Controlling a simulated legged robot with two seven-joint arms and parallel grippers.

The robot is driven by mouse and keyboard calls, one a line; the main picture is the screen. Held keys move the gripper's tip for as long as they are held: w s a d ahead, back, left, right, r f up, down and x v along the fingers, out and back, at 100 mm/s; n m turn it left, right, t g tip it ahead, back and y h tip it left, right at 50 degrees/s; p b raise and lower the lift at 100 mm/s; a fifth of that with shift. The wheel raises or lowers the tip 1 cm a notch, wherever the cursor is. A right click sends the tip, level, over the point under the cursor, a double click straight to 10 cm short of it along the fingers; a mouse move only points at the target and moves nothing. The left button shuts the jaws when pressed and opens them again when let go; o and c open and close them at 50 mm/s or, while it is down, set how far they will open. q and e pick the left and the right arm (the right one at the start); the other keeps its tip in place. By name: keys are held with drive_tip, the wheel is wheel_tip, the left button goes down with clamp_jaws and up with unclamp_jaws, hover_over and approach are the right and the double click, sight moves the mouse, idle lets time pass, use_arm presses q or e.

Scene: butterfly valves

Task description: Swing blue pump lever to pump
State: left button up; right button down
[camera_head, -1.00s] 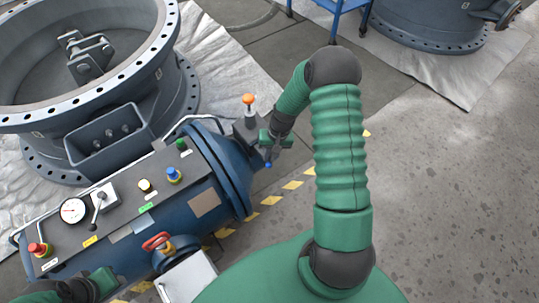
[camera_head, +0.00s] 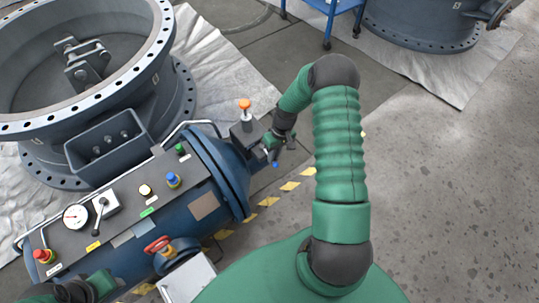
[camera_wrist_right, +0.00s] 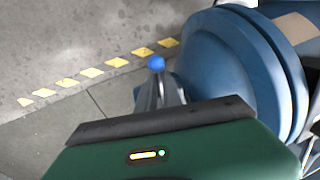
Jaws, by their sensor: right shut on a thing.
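The blue pump lever shows by its round blue tip (camera_head: 275,165), at the right end of the blue cylindrical machine (camera_head: 238,163). My right gripper (camera_head: 271,152) is beside that end and is shut on the lever, with the tip sticking out past the fingers. In the right wrist view the blue tip (camera_wrist_right: 156,62) stands just beyond the fingers (camera_wrist_right: 159,90). The lever's shaft is mostly hidden by the gripper. Part of my left arm shows at the bottom left; its fingertips are not visible.
An orange-topped post (camera_head: 244,104) stands close to my right gripper. A panel with a gauge (camera_head: 75,216) and several knobs tops the machine. A red-handled valve (camera_head: 157,244) sits on its side. A large flanged valve (camera_head: 160,100) is behind. Floor on the right is clear.

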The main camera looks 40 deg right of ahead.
drive_tip(key=shift+w+d+f+n+g+p, duration=0.1)
drive_tip(key=shift+d+n+g+p, duration=0.15)
drive_tip(key=shift+d+n, duration=0.7)
drive_tip(key=shift+w+d+r+n+g+p, duration=0.15)
drive_tip(key=shift+d+n, duration=0.35)
drive_tip(key=shift+n, duration=0.9)
drive_tip(key=shift+s+d+f+n+g+p, duration=0.15)
drive_tip(key=shift+d+n+g, duration=0.15)
drive_tip(key=shift+d+n, duration=0.65)
drive_tip(key=shift+w+a+n, duration=0.1)
drive_tip(key=shift+w+n, duration=0.05)
drive_tip(key=shift+n, duration=0.25)
drive_tip(key=c, duration=1.5)
unclamp_jaws()
drive_tip(key=p+v, duration=0.3)
drive_tip(key=v, duration=1.4)
drive_tip(key=shift+p, duration=0.3)
drive_tip(key=shift+f, duration=0.1)
